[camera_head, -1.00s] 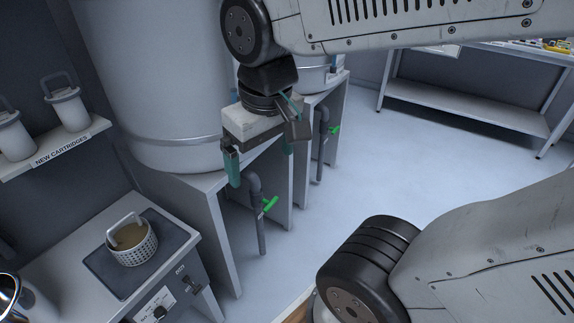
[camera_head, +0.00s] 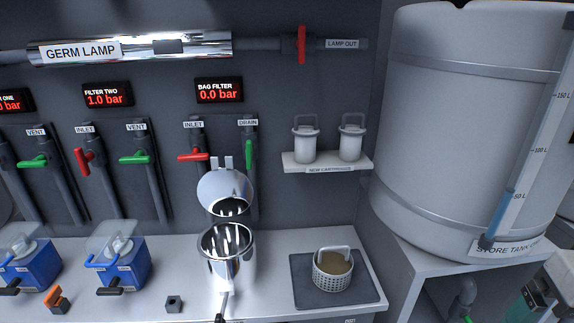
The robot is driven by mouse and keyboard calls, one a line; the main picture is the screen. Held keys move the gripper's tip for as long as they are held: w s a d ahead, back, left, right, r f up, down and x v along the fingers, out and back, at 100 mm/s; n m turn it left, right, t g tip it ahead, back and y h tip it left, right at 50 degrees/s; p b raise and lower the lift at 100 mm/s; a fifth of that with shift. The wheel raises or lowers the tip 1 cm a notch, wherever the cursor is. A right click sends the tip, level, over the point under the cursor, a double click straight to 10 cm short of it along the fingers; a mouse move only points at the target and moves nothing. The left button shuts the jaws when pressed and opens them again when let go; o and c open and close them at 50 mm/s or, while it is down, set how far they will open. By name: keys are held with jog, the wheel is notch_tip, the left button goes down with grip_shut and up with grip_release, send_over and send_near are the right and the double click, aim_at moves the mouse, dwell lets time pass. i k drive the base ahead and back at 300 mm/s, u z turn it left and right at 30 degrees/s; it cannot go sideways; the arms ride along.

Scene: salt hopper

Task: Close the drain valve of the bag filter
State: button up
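The bag filter (camera_head: 212,268) is a shiny steel vessel on the bench, its round lid (camera_head: 222,186) raised. Behind it are the INLET pipe with a red handle (camera_head: 193,156) set crosswise and the DRAIN pipe with a green handle (camera_head: 249,154) in line with the pipe. The display above (camera_head: 219,91) reads BAG FILTER 0.0 bar.
A perforated basket (camera_head: 331,284) sits on a dark mat right of the filter. Two new cartridges stand on a small shelf (camera_head: 328,163) right of the drain pipe. The large store tank (camera_head: 470,120) fills the right. Blue units (camera_head: 122,268) stand at left.

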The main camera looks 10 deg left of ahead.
aim_at(249, 149)
jog(key=z, duration=1.65)
jog(key=k, duration=1)
jog(key=u, duration=1.6)
jog(key=i, duration=0.5)
jog(key=u, duration=0.05)
